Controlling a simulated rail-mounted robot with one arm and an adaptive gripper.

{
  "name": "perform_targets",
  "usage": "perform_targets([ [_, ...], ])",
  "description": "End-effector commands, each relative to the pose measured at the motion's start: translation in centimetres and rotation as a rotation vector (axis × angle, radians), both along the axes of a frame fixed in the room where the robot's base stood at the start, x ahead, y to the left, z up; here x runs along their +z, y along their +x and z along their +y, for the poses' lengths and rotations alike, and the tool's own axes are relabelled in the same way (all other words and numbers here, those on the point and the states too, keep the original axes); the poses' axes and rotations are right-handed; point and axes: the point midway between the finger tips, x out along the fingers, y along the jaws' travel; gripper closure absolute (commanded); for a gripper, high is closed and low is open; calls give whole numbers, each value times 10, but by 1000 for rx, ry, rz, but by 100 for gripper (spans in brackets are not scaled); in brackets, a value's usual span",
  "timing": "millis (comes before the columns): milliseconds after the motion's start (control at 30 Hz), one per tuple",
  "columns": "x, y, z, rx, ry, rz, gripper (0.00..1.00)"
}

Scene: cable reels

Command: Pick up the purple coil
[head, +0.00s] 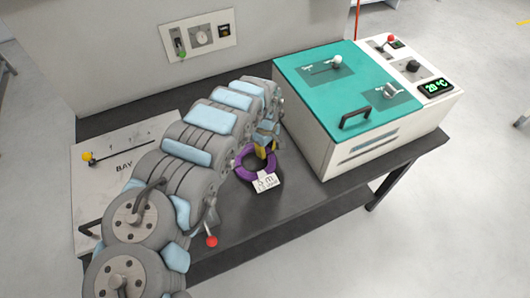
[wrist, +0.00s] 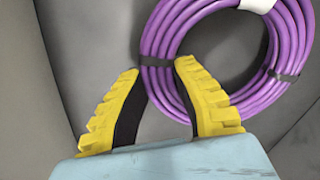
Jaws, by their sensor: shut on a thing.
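The purple coil (head: 240,168) lies flat on the dark table in the head view, with a white tag hanging at its front. It also shows large in the wrist view (wrist: 160,38), wound in several turns and tied with dark bands. My gripper (head: 264,150) is at the coil, and its yellow fingers show in the wrist view (wrist: 158,68). The fingers stand on either side of one stretch of the coil's ring, by a dark band, and are shut on it. I cannot tell whether the coil is lifted off the surface.
A white and teal machine (head: 345,85) with handles and a display stands right of the coil. A white panel marked BAY (head: 110,185) lies to the left, behind my arm. The dark table (head: 300,200) is clear in front of the machine.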

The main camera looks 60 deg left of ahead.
Motion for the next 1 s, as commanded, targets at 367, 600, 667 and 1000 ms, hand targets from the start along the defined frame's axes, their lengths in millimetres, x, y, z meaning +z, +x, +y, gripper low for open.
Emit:
perform_targets([
  [367,52,-1,1,-2,3,4,100],
  [600,74,0,2,-1,4,1,100],
  [667,77,0,2,-1,3,0,100],
  [1000,82,0,1,0,1,1,100],
])
